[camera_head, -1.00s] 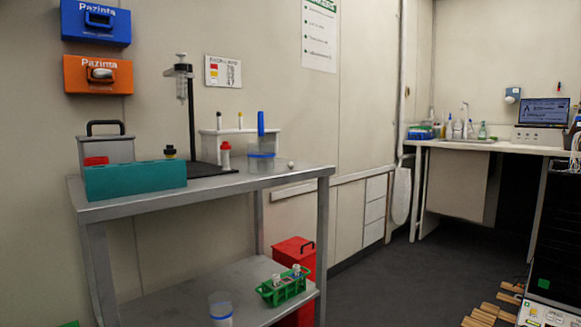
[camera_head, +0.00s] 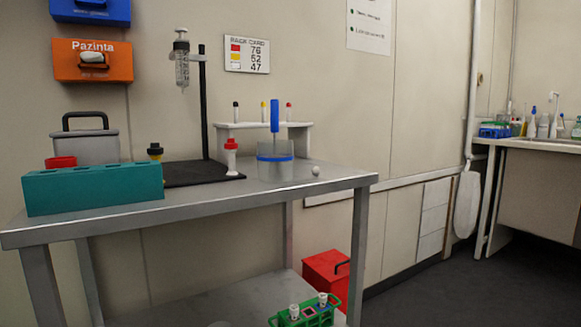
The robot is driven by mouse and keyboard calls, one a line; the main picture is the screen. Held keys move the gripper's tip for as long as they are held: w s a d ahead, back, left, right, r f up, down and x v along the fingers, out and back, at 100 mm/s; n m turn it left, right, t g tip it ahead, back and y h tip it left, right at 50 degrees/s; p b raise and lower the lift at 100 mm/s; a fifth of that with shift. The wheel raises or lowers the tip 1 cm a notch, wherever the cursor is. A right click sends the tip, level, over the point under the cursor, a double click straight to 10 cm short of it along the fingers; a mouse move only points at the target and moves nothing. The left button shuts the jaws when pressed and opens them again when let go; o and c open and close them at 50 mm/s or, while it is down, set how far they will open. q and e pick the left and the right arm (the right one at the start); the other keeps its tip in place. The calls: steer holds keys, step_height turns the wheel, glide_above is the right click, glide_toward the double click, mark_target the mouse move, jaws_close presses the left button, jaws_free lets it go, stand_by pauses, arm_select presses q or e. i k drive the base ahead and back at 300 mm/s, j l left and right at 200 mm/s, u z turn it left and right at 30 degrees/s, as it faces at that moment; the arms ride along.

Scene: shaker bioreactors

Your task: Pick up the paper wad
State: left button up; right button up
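The paper wad (camera_head: 315,171) is a small whitish ball. It lies on the metal table top (camera_head: 290,195) near the right end, just right of a clear beaker with a blue band. Nothing covers it. Neither of my grippers shows in the head view.
The clear beaker (camera_head: 276,168) holds a blue-handled tool (camera_head: 275,116). A red-capped vial (camera_head: 231,157), a black stand (camera_head: 204,105) with a syringe, and a teal rack (camera_head: 95,188) stand to the left. A white rack (camera_head: 298,130) is behind. A green tube rack (camera_head: 305,314) sits on the lower shelf.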

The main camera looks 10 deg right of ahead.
mark_target(315, 171)
steer(key=i+l+u, duration=0.4)
steer(key=l, duration=0.25)
steer(key=l+u, duration=0.35)
steer(key=l, duration=0.3)
steer(key=i+l+u, duration=0.15)
steer(key=l+u, duration=0.25)
steer(key=l, duration=0.35)
steer(key=l+u, duration=0.35)
steer(key=l, duration=0.4)
